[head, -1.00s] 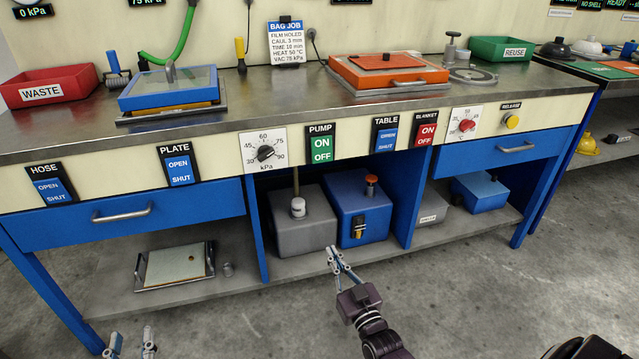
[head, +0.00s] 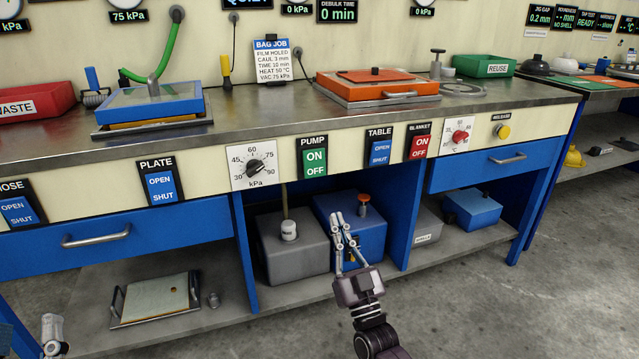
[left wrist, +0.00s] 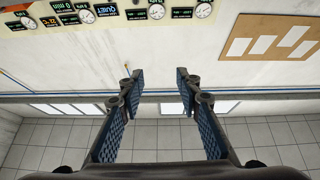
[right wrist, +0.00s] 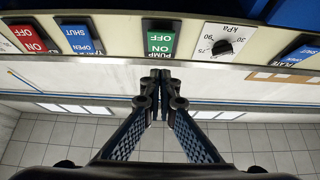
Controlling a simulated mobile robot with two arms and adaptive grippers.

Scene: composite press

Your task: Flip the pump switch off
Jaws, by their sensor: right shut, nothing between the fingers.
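The pump switch (head: 314,160) is a green rocker marked ON above OFF, under a black PUMP label on the bench's front panel. Which half is pressed in I cannot tell. It shows upside down in the right wrist view (right wrist: 160,41), just beyond the fingertips. My right gripper (head: 337,217) is shut and empty, below and a little right of the switch, in front of the lower shelf, apart from the panel. My left gripper is partly visible at the bottom left of the head view; the left wrist view shows its fingers (left wrist: 155,80) wide apart with nothing between.
A kPa dial (head: 254,166) sits left of the switch; the blue TABLE switch (head: 380,149) and red BLANKET switch (head: 420,145) sit right. Below are a grey box (head: 290,255) and a blue box (head: 370,235). A 75 kPa display (head: 128,16) is on the wall.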

